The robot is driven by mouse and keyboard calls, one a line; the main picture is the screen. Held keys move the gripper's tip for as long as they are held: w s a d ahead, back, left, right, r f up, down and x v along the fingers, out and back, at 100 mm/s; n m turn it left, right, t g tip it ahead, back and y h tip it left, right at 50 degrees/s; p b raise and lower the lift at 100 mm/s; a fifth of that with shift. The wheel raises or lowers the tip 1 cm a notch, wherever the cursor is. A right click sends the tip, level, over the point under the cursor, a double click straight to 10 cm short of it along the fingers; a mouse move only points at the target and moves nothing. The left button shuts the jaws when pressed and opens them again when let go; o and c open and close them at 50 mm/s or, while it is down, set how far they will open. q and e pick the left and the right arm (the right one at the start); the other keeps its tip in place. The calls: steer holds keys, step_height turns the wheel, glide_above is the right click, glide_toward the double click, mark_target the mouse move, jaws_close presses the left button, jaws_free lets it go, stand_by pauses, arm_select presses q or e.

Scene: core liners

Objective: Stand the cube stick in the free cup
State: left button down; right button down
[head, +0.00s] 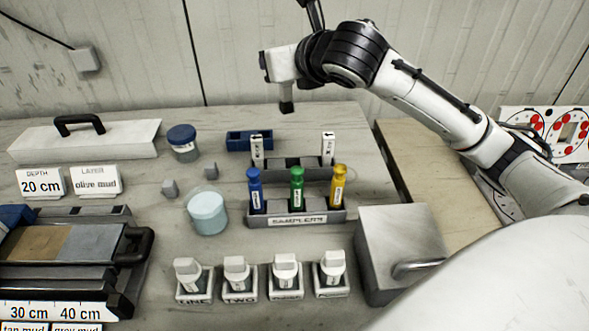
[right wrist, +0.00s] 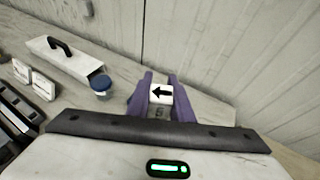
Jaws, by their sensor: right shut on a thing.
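My right gripper (head: 286,90) is high above the back of the table, behind the rack. In the right wrist view its purple fingers (right wrist: 160,100) are shut on a white-topped piece with a black arrow (right wrist: 161,92), which I take to be the cube stick. Its lower part is hidden there. Two white marked sticks (head: 257,150) (head: 328,148) stand at the ends of the dark rear rack (head: 292,166). The rack's middle seems to hold no stick, but its openings are partly hidden. My left gripper is not in view.
Blue, green and yellow samplers (head: 297,188) stand in front of the rear rack. A blue tray (head: 237,142) lies behind it. Several white-capped holders line the front.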

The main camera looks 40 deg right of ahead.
step_height(320, 180, down, 16)
steer(key=w+d+b, duration=0.1)
steer(key=d+b, duration=0.1)
steer(key=b, duration=0.1)
steer(key=shift+d, duration=0.2)
steer(key=shift+w, duration=0.1)
steer(key=shift+f, duration=0.6)
steer(key=c, duration=1.6)
jaws_free()
